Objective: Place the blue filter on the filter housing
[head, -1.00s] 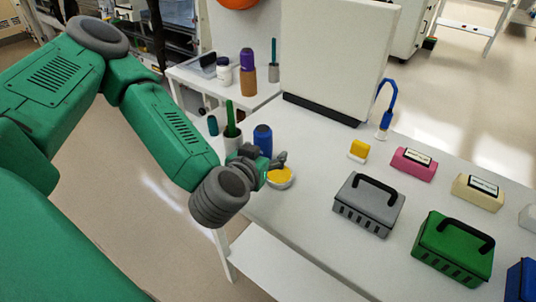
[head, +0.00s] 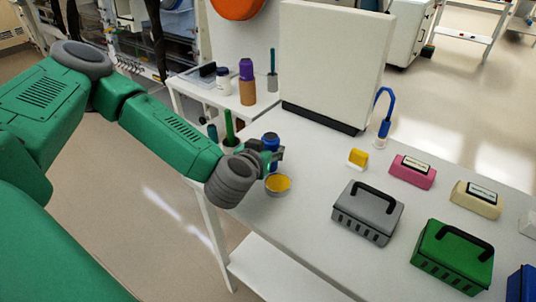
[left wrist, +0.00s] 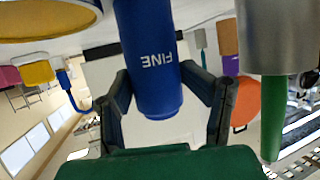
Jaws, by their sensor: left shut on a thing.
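The blue filter (head: 270,140) is an upright blue cylinder near the table's left corner. It also shows in the left wrist view (left wrist: 148,50), upside down and marked "FINE". My left gripper (head: 273,155) is shut on it, with one finger on each side. A round dish with a yellow inside (head: 278,184) stands just in front of the gripper; its rim also shows in the left wrist view (left wrist: 45,18). I cannot tell for sure whether this dish is the filter housing. My right gripper is not in view.
A cup with a green stick (head: 230,137) stands close to the left of the filter. A large white panel (head: 330,65) stands behind.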

